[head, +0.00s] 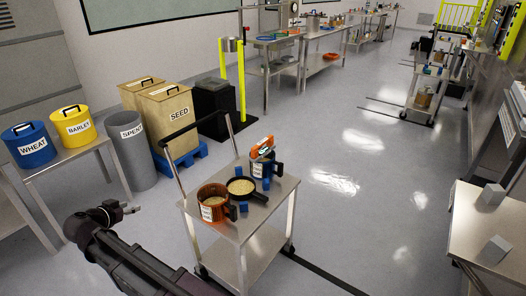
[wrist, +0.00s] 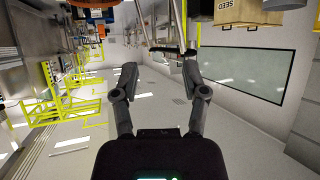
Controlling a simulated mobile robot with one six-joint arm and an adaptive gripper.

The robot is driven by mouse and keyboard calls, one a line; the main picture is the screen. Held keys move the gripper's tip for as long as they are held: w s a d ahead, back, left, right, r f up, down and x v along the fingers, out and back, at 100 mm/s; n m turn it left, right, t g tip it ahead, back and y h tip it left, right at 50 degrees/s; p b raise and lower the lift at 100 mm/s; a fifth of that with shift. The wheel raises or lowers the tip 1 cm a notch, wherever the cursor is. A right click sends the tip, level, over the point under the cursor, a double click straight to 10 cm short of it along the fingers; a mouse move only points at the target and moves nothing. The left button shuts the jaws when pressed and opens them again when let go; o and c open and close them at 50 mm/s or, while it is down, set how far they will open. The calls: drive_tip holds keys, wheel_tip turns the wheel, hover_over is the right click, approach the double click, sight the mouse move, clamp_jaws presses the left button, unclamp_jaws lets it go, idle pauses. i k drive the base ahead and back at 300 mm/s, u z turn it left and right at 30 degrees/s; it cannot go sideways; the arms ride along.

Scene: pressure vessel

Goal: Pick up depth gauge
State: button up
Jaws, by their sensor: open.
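I cannot make out a depth gauge for certain. A small orange item (head: 263,146) with a pale part rests at the top of a dark pot (head: 266,169) on the wheeled cart (head: 256,209); it is too small to identify. My gripper (head: 122,207) is in the air left of the cart, well apart from that item. In the wrist view my gripper (wrist: 160,78) has its two fingers spread, with nothing between them.
The cart also carries a copper pot (head: 213,203) and a black pan (head: 241,187), both with pale contents. Left stand WHEAT (head: 29,146) and BARLEY (head: 76,126) buckets, a SPENT bin (head: 131,150) and SEED boxes (head: 170,115). Open floor lies right of the cart.

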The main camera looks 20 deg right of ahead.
sight(256, 156)
drive_tip(key=z, duration=1.7)
drive_tip(key=i, duration=0.85)
drive_tip(key=u, duration=0.9)
